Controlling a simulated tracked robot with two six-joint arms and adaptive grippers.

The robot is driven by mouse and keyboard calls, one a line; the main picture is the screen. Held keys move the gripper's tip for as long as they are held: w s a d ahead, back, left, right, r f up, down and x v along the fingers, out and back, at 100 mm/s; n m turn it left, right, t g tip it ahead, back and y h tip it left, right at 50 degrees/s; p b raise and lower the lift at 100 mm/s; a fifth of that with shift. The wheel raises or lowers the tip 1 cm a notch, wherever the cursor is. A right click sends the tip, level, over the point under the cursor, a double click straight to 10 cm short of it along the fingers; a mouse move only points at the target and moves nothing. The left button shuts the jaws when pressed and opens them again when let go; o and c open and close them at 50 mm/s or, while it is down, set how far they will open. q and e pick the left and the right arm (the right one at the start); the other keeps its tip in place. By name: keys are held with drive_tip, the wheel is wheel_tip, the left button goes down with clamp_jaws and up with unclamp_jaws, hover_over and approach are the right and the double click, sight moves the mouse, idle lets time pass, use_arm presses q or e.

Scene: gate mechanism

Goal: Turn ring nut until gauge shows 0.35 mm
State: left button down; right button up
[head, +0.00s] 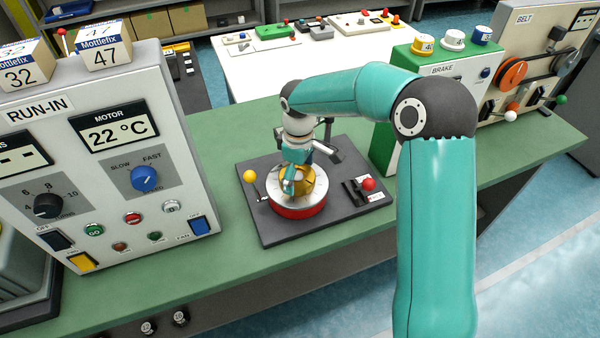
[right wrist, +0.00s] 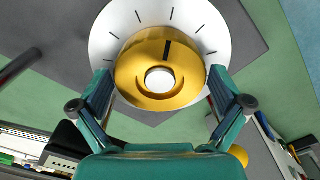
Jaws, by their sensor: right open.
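The brass ring nut (head: 313,183) sits on a white scale disc (head: 283,202) with a red rim, on a dark base plate. In the right wrist view the nut (right wrist: 135,75) has a black mark near its top and a white centre; black tick marks show on the disc (right wrist: 110,40). My right gripper (head: 291,182) points down over the nut and hides part of it. In the right wrist view its open fingers (right wrist: 160,85) stand on either side of the nut; I cannot tell if they touch it. I cannot make out a gauge reading. My left gripper is out of view.
A yellow ball knob (head: 249,176) stands left of the disc, and a red-knobbed lever (head: 369,184) right of it. The run-in panel (head: 110,170) is at the left, the green brake unit (head: 430,68) behind my right arm. The green bench is clear in front.

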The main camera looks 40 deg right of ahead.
drive_tip(key=shift+d, duration=0.1)
drive_tip(key=c, duration=0.8)
drive_tip(key=shift+m, duration=0.4)
drive_tip(key=shift+m+b, duration=0.5)
drive_tip(key=shift+b, duration=0.05)
drive_tip(key=m+b, duration=0.1)
drive_tip(key=m, duration=0.2)
drive_tip(key=m+b, duration=0.1)
drive_tip(key=m, duration=0.3)
drive_tip(key=shift+a+b, duration=0.2)
drive_tip(key=shift+b, duration=0.1)
drive_tip(key=shift+w+m+b, duration=0.1)
drive_tip(key=shift+m+b, duration=0.25)
drive_tip(key=shift+m, duration=1.15)
drive_tip(key=shift+r, duration=0.1)
